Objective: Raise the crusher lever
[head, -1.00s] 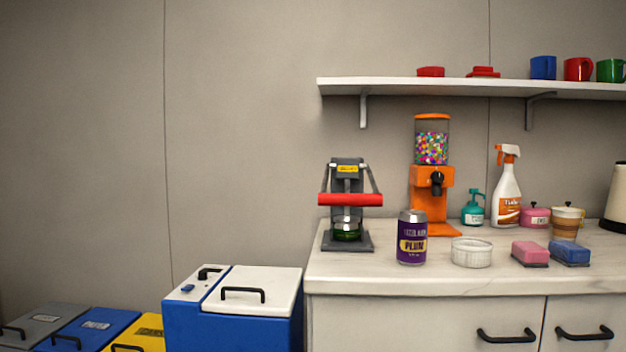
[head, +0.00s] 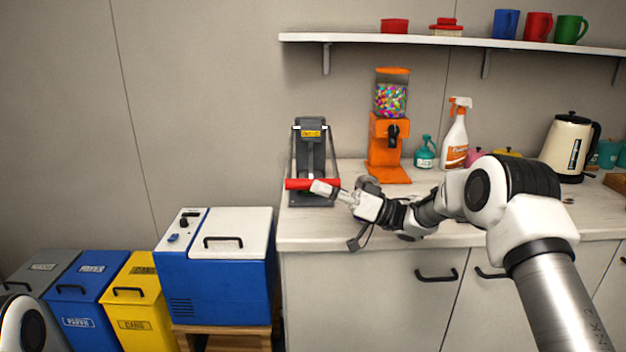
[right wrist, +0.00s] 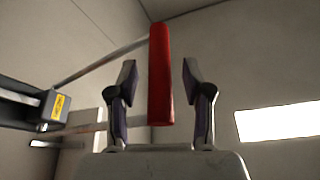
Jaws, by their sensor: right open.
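The can crusher (head: 312,150) is a dark grey upright frame with a yellow label, standing at the left end of the counter. Its lever has a red bar (head: 298,184) across the front, held by two side arms. My right gripper (head: 322,188) is at the bar in the head view. In the right wrist view, the red bar (right wrist: 161,80) stands between the two spread fingers of the open gripper (right wrist: 160,72), with gaps on both sides. My left gripper is not in view. The crusher's base is partly hidden behind the bar and gripper.
A blue cooler box (head: 215,285) with a white lid stands left of the counter, beside several bins. An orange candy dispenser (head: 388,150) stands right of the crusher. A shelf (head: 400,40) with mugs runs above. My right arm covers part of the counter (head: 300,228).

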